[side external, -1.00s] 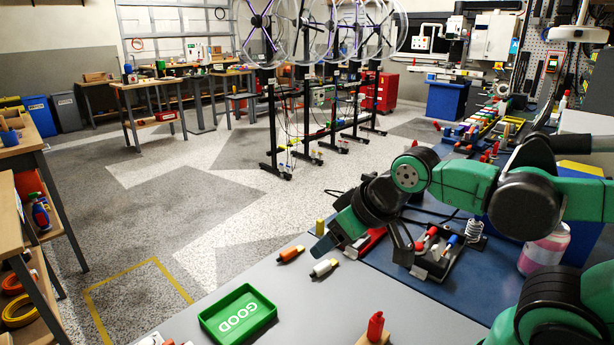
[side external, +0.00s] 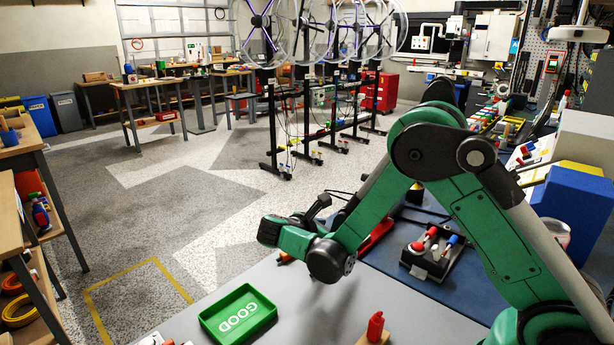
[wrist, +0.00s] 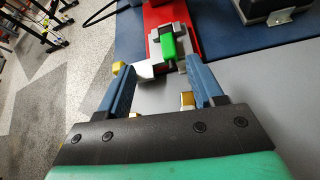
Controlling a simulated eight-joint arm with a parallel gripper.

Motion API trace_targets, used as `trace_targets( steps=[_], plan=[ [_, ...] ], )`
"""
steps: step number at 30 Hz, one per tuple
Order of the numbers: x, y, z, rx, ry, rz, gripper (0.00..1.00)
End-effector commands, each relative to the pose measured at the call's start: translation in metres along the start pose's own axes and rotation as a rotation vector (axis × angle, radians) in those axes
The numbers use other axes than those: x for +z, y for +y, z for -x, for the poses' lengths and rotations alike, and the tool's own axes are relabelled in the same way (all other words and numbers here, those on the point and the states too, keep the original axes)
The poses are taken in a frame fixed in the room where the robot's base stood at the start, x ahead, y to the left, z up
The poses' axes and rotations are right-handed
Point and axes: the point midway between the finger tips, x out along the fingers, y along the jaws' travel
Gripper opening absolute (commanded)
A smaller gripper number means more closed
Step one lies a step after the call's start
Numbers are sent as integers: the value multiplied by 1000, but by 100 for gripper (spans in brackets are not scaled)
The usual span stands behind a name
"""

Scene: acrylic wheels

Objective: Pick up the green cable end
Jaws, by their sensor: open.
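The green cable end (wrist: 168,42) shows in the wrist view, lying on grey blocks of a red fixture (wrist: 187,17). The fixture also shows in the side view (side external: 377,236), where my arm partly hides it and I cannot make out the green piece. My gripper (wrist: 158,82) is open, with its two blue fingers apart. The green cable end lies beyond the fingertips, roughly between their lines and a little toward the right finger. Nothing is gripped. In the side view my wrist is over the grey table's far edge, and the fingers are hard to make out.
A green GOOD tray (side external: 238,315) sits on the grey table, with a red piece (side external: 375,326) on a wooden block nearby. An orange piece (side external: 285,258) is partly behind my wrist.

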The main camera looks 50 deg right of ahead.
Motion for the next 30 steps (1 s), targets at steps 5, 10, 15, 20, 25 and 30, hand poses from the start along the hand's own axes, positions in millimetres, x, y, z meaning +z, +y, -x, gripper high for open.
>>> trace_targets(
  steps=[5, 10, 15, 20, 25, 30],
  plan=[
    [-11, -6, -9, -37, -104, 122, 61],
    [-10, -8, -23, -48, -123, 145, 61],
    [-7, -9, -48, -48, -122, 143, 61],
    [-5, -9, -63, -46, -121, 142, 61],
    [-5, -9, -66, -44, -121, 143, 61],
    [-5, -9, -66, -44, -121, 143, 49]
  ],
)
